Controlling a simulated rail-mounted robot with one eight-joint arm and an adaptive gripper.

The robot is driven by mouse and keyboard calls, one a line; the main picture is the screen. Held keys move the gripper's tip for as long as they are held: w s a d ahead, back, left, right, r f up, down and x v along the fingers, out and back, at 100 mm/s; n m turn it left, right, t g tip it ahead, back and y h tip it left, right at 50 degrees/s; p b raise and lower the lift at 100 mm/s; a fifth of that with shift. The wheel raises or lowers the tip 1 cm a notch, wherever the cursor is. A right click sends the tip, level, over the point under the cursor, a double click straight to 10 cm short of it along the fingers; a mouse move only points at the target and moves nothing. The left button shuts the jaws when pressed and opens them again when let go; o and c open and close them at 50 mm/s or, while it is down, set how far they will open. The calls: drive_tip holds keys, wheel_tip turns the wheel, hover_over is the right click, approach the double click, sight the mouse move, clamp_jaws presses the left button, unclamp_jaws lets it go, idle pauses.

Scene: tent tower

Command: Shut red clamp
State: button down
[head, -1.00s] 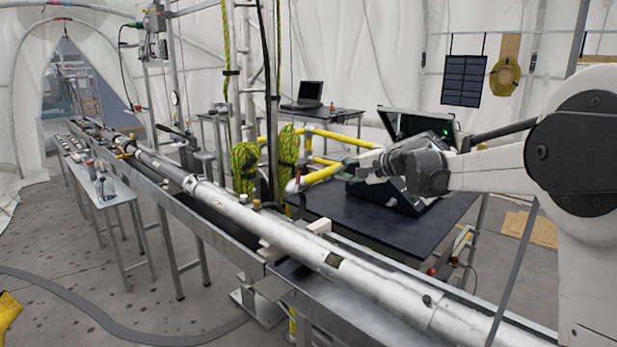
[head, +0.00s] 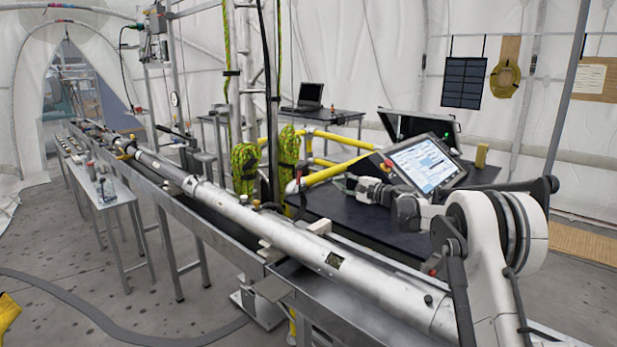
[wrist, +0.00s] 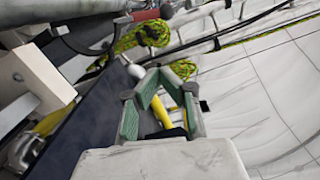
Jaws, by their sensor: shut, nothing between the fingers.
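My gripper (head: 346,184) points left over the dark table, close to the end of the yellow rail, and is shut and empty. Its green-padded fingers (wrist: 157,78) fill the middle of the wrist view. I cannot clearly make out the red clamp. A small red part (head: 297,177) shows by the rail's end, left of my gripper, apart from it. A dull red cylindrical part (wrist: 142,15) shows at the top of the wrist view, beyond the fingers. I cannot tell whether either is the clamp, or whether it is open.
A long silver tube (head: 290,240) runs diagonally along a metal trough in front of the dark table (head: 330,206). The yellow rail (head: 330,173) and a tilted touchscreen (head: 424,164) stand near my gripper. Green-yellow rope bundles (head: 244,165) hang farther left.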

drive_tip(key=shift+w+f, duration=0.1)
idle(0.3)
drive_tip(key=w+a+r, duration=0.1)
drive_tip(key=w+a, duration=0.2)
drive_tip(key=a, duration=0.8)
drive_tip(key=shift+w+p, duration=0.4)
drive_tip(key=shift+p, duration=0.05)
